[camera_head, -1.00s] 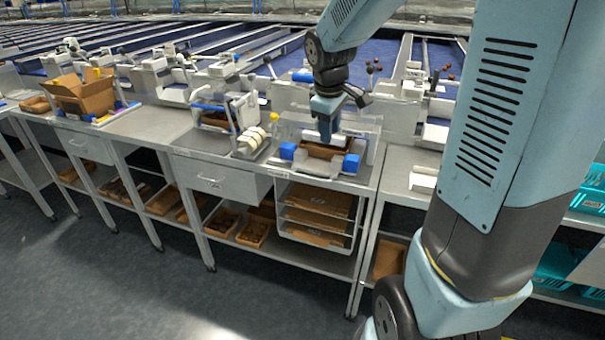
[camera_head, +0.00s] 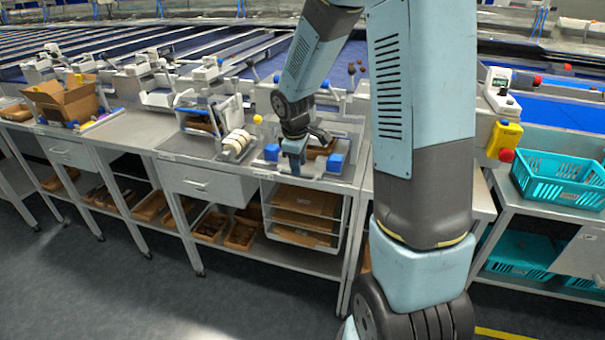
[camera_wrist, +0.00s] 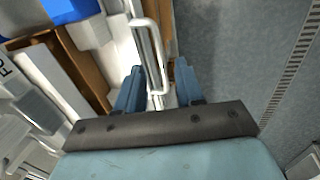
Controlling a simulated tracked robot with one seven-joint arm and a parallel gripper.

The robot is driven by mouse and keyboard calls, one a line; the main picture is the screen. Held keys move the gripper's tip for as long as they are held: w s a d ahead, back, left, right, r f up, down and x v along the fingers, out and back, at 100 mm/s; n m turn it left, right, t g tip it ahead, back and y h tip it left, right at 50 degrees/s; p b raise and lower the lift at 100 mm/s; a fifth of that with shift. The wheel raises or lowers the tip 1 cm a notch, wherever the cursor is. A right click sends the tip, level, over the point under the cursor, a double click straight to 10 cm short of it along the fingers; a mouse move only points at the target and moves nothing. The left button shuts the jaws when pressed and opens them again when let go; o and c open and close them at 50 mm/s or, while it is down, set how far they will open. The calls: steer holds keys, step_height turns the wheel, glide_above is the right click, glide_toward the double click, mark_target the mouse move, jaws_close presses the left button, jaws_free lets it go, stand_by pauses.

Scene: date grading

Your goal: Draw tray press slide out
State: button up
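The tray press stands on the steel bench, with blue blocks at its front corners (camera_head: 335,162) and a brown tray (camera_head: 322,150) between them. In the wrist view one blue block (camera_wrist: 62,9) is at the top left, beside the brown tray edge (camera_wrist: 88,65). A pale bar handle (camera_wrist: 150,45) on the slide front reaches down between my fingers. My gripper (camera_head: 293,165) is at the front edge of the press, pointing down. Its blue fingers (camera_wrist: 158,88) are apart on either side of the handle; I see no clear contact.
A drawer (camera_head: 210,184) and a rack of brown trays (camera_head: 302,213) are below the bench top. A white roller device (camera_head: 236,143) stands left of the press. Teal crates (camera_head: 562,181) are at the right. Open floor (camera_head: 110,275) lies in front.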

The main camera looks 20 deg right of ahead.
mark_target(301, 179)
steer(key=shift+w+d+f, duration=0.15)
steer(key=shift+w+f, duration=0.05)
steer(key=shift+f, duration=0.95)
steer(key=shift+w+d+f, duration=0.1)
steer(key=shift+w+f, duration=0.05)
steer(key=shift+f, duration=1)
jaws_close()
steer(key=shift+d, duration=0.4)
steer(key=shift+a, duration=0.1)
steer(key=shift+s, duration=0.1)
